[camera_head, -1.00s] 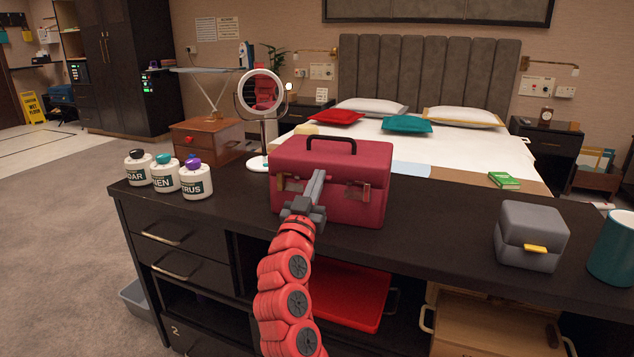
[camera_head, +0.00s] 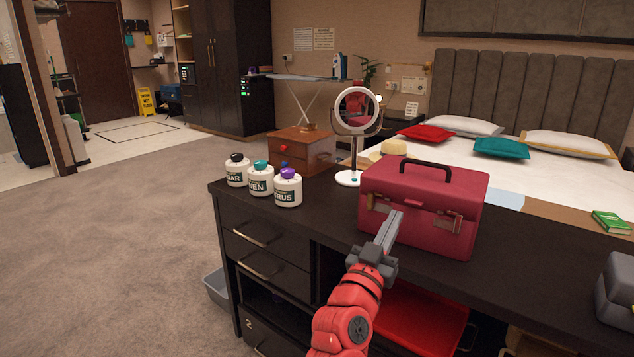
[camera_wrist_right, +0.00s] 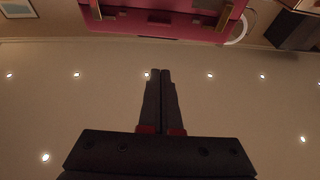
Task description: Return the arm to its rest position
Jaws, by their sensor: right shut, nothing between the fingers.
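My right arm comes up from the bottom of the head view. Its gripper (camera_head: 389,229) is shut and empty, with the fingertips in front of the dark red case (camera_head: 415,212) on the counter. I cannot tell from the head view whether they touch it. In the right wrist view the two fingers (camera_wrist_right: 160,75) lie together, and the case (camera_wrist_right: 170,20) shows beyond them at the top with a visible gap. My left gripper is not in view.
The dark counter (camera_head: 520,262) holds several labelled white bottles (camera_head: 288,190), a round mirror (camera_head: 356,110), a small wooden drawer box (camera_head: 304,150) and a grey box (camera_head: 615,290). A red tray (camera_head: 425,318) sits below the top. Open carpet (camera_head: 120,230) lies at the left.

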